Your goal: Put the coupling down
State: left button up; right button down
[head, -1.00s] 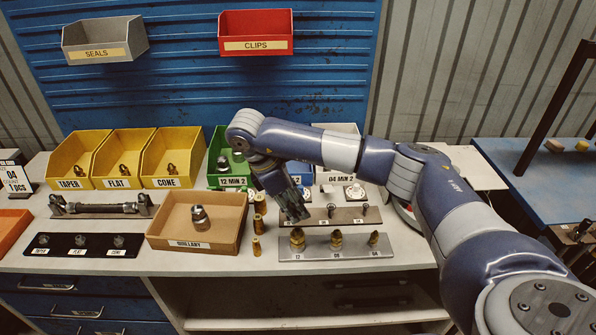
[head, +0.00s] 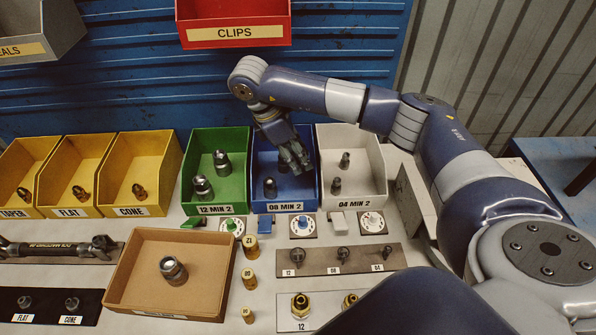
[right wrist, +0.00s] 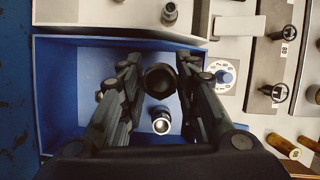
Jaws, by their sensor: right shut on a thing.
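My right gripper (head: 295,160) reaches down into the blue bin labelled 08 MIN 2 (head: 284,207). The right wrist view shows its two dark fingers (right wrist: 160,90) on either side of a dark round coupling (right wrist: 160,79), and they are shut on it. Whether this coupling touches the bin floor cannot be told. A second coupling (head: 270,187) stands in the same bin, left of the gripper; it also shows as a shiny ring in the right wrist view (right wrist: 160,122). My left gripper is not in view.
A green bin (head: 216,208) with couplings stands left of the blue bin, a white bin (head: 352,199) with smaller ones right. In front are dials, brass cylinders (head: 250,243), a gauge rack (head: 340,260) and a cardboard tray (head: 200,300). A red clips bin (head: 235,33) hangs above.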

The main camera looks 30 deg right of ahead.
jog(key=shift+a, duration=0.1)
jog(key=f, duration=0.3)
jog(key=s+f+b, duration=0.1)
jog(key=shift+a+f, duration=0.2)
jog(key=shift+a, duration=0.1)
jog(key=shift+w+d+f, duration=0.1)
jog(key=shift+w+f, duration=0.05)
jog(key=shift+f, duration=0.45)
notch_tip(320, 180, down, 3)
jog(key=shift+f, duration=0.4)
jog(key=c, duration=1.4)
grip_release()
jog(key=shift+o, duration=1)
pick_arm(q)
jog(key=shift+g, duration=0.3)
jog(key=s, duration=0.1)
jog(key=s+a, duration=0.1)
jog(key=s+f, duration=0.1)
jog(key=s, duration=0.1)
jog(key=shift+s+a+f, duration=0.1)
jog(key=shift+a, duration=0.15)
